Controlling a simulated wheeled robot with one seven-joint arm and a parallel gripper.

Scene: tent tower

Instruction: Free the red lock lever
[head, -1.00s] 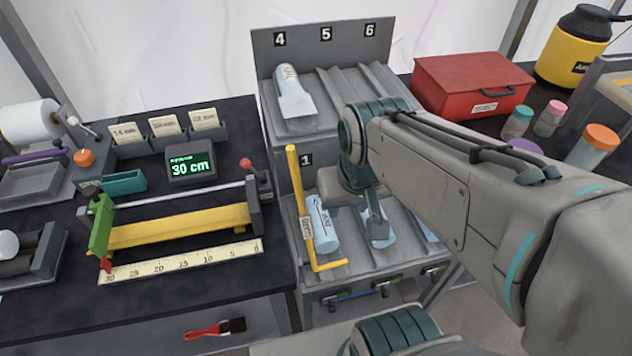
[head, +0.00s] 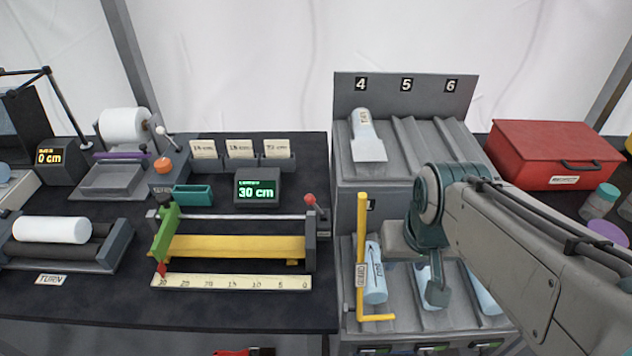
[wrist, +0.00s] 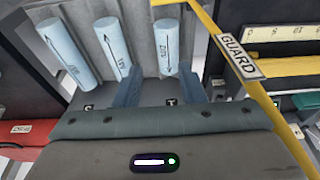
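A red ball-topped lever (head: 309,199) stands at the right end of the measuring jig, beside its grey end post (head: 311,240). I take it to be the red lock lever; nothing touches it. The jig has a yellow bar (head: 236,247), a green slider (head: 165,232) at its left end and a ruler (head: 231,282) in front. My gripper (head: 437,293) is over the lower rack, right of the lever. The wrist view shows its two fingers (wrist: 157,90) apart with nothing between them. The lever cannot be made out in the wrist view.
A yellow guard bar (head: 361,245) stands between jig and gripper, and is close in the wrist view (wrist: 240,60). Blue cylinders (head: 375,272) lie in the lower rack. A display (head: 257,190) reads 30 cm behind the jig. A red box (head: 550,155) is at right.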

